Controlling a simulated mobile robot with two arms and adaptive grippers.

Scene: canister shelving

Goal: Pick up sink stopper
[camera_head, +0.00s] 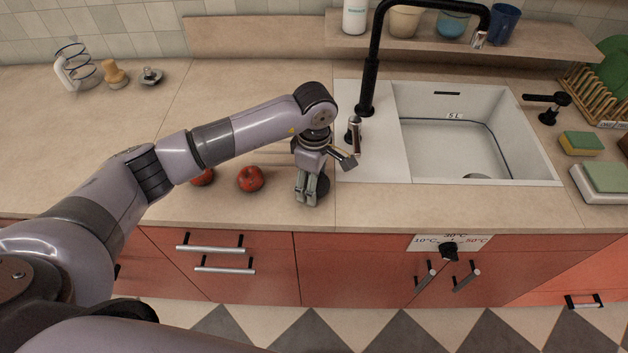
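My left gripper (307,196) points down at the counter just left of the sink, near the counter's front edge. Its fingers look close together, but whether they are shut or hold anything is unclear. A dark rounded object (323,186) shows partly behind the fingers. It may be the sink stopper, but most of it is hidden and I cannot tell if the fingers touch it. A small grey metal piece with a dark top (151,76) lies at the back left of the counter. My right gripper is not in view.
Two red apples (250,179) (203,177) sit left of the gripper. The white sink (368,150) with a black faucet (371,75) is to the right. Sponges (581,142) and a dish rack (590,95) stand at far right. The left counter is mostly clear.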

